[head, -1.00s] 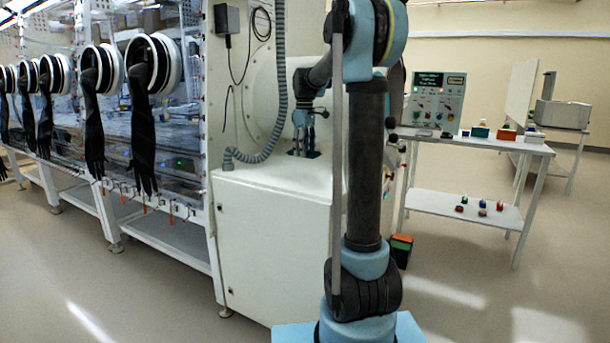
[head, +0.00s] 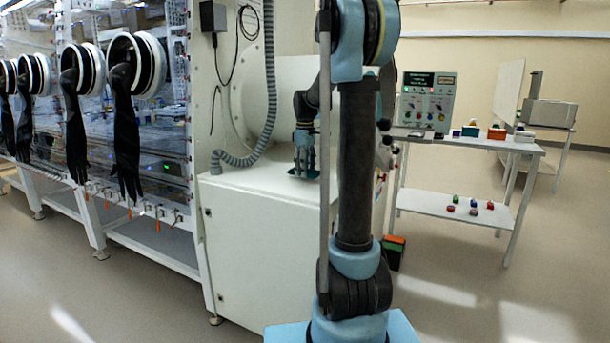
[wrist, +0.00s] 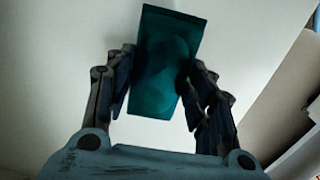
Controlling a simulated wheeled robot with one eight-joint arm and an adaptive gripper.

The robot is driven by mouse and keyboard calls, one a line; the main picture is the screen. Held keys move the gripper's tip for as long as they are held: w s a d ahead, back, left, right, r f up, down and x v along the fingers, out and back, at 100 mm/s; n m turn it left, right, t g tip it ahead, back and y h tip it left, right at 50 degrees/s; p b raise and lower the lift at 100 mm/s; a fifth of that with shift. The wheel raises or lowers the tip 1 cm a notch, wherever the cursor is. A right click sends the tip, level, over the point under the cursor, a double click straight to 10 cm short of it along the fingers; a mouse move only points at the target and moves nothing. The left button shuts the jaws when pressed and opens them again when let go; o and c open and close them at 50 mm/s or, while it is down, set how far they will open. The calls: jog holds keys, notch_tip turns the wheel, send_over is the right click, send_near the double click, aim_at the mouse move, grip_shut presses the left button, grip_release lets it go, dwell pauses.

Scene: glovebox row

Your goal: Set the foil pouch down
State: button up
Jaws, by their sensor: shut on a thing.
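The foil pouch (wrist: 165,62) shows in the wrist view as a dark teal, flat rectangular thing, slightly tilted, between my gripper's fingers. My gripper (wrist: 160,92) is shut on it, with a finger at each side. In the head view my gripper (head: 304,158) points down over the white top of the cabinet (head: 255,184), behind my arm column. The pouch shows there only as a small dark patch (head: 306,174) below the fingers. I cannot tell whether it touches the top.
The cabinet top around my gripper looks clear. A grey hose (head: 270,90) hangs to the left. Glovebox ports with black gloves (head: 126,130) stand further left. A side table (head: 465,139) with small boxes and a control panel (head: 427,100) is at the right.

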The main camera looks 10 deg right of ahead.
jog(key=shift+f, duration=0.9)
jog(key=o, duration=1.1)
jog(key=shift+f, duration=0.1)
jog(key=shift+o, duration=0.5)
notch_tip(320, 180, up, 12)
notch_tip(320, 180, up, 5)
jog(key=w+a, duration=0.1)
jog(key=w, duration=0.1)
notch_tip(320, 180, down, 12)
jog(key=shift+a+r, duration=0.15)
jog(key=shift+r, duration=0.05)
jog(key=shift+s+a+f, duration=0.1)
jog(key=shift+s+f, duration=0.15)
jog(key=shift+f, duration=1.15)
jog(key=shift+s+a+f, duration=0.1)
jog(key=shift+s+f, duration=0.1)
jog(key=shift+f, duration=1.15)
